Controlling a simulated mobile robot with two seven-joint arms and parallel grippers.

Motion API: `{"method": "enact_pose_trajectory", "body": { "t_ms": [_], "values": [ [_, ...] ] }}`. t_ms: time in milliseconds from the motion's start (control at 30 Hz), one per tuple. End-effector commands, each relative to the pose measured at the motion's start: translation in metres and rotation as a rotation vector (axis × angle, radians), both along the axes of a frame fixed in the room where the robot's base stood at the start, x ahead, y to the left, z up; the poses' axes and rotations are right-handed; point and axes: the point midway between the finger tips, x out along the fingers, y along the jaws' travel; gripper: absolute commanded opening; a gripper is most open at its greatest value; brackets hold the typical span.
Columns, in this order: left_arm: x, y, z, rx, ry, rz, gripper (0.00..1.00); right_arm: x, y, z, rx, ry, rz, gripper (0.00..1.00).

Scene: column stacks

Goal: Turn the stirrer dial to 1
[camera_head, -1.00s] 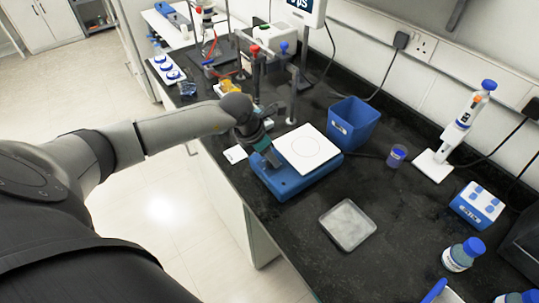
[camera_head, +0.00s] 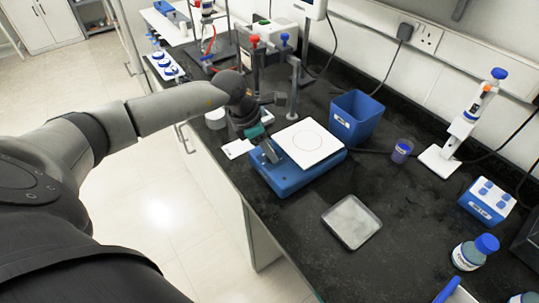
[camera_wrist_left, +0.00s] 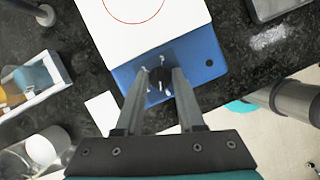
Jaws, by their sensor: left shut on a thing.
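The stirrer is a blue box (camera_head: 290,181) with a square white top plate (camera_head: 305,143) on the bench's front edge. In the left wrist view its blue front (camera_wrist_left: 200,58) carries a black dial (camera_wrist_left: 158,80) with a white pointer line and small white marks around it. My left gripper (camera_wrist_left: 160,82) has its two fingers on either side of the dial, shut on it. In the head view the left gripper (camera_head: 268,153) reaches the stirrer's left side and hides the dial. The number at the pointer is too small to read.
A square dish (camera_head: 351,221) lies on open black bench to the front right. A white card (camera_head: 238,148) lies left of the stirrer. Clamp stands (camera_head: 255,62) rise behind.

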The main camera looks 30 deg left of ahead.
Motion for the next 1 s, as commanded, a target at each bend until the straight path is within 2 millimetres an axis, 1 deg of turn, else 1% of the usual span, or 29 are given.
{"method": "enact_pose_trajectory", "body": {
  "t_ms": [33, 500, 700, 1000],
  "values": [
    [0.002, 0.002, -0.004, 0.001, -0.003, -0.041, 0.00, 0.000, 0.000, -0.011, 0.000, 0.000, 0.000, 0.00],
    [0.004, 0.002, -0.003, -0.001, -0.003, -0.484, 0.00, 0.000, 0.000, -0.063, 0.000, -0.001, 0.000, 0.00],
    [0.005, 0.002, -0.002, 0.000, -0.003, -0.648, 0.00, 0.000, 0.000, -0.078, 0.000, -0.001, 0.000, 0.00],
    [0.005, 0.002, -0.001, 0.001, -0.002, -0.810, 0.00, 0.001, 0.000, -0.092, 0.000, -0.001, 0.000, 0.00]
  ]
}}
